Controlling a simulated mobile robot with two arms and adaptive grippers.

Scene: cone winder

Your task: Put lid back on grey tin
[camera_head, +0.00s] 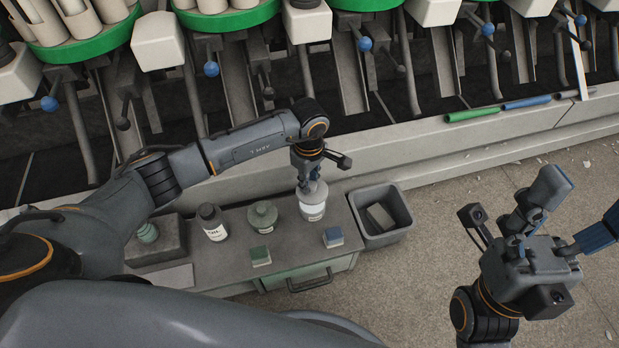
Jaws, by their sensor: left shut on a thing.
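A pale grey-white tin (313,211) with a label stands at the right end of the low grey bench. My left gripper (311,186) is directly above it, pointing down, and is shut on the pale lid (309,193). The lid is at the tin's mouth; the fingers partly hide it, and I cannot tell whether it is seated or slightly above. A grey-green tin (262,217) with a knob-like top stands just left of it. My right gripper (583,203) is at the far right, away from the bench, with its fingers spread and empty.
The winding machine (420,143) runs behind. Floor at right is mostly clear.

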